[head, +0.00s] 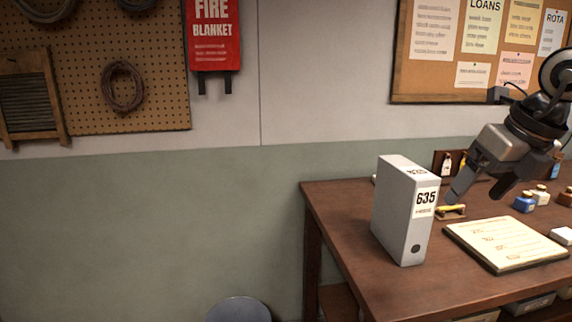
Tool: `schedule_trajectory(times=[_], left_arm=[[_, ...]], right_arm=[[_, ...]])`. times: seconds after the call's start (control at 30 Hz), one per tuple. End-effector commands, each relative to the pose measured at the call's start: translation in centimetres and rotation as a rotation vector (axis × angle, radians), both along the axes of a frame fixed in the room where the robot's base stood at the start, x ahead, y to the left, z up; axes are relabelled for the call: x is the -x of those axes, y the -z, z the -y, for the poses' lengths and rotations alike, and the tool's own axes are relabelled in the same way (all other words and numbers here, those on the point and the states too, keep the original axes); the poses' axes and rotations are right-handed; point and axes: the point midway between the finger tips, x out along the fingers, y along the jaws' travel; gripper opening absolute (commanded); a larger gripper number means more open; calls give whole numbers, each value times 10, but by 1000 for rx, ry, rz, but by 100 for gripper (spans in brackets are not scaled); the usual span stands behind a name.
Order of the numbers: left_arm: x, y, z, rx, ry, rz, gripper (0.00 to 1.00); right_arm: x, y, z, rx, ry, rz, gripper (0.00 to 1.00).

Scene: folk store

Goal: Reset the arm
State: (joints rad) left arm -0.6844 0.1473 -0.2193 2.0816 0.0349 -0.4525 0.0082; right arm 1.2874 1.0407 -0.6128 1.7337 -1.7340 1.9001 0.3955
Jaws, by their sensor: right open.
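My right gripper (484,194) comes in from the right above the wooden desk (345,212). Its fingers point down and to the left, spread apart, with nothing between them. A grey box file (391,215) marked 635 stands upright on the desk, just left of the gripper. I cannot tell from this view whether a finger touches the file. My left gripper is out of view.
A round grey stool top (239,309) is on the floor. A noticeboard (400,82) hangs behind.

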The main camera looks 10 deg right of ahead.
Motion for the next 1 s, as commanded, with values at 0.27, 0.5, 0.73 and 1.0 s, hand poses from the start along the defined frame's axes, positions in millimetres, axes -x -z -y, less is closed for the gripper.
schedule_trajectory(times=[0.27, 0.5, 0.73, 1.0], left_arm=[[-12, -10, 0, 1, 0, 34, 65], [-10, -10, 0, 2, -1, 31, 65], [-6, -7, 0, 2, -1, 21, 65], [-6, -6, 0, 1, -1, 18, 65]], right_arm=[[-8, 43, -70, -202, -193, -26, 82], [7, 86, -170, -598, -379, -72, 82], [42, 95, -273, -1442, -282, -161, 82], [24, 163, -244, -2184, 667, -273, 82]])
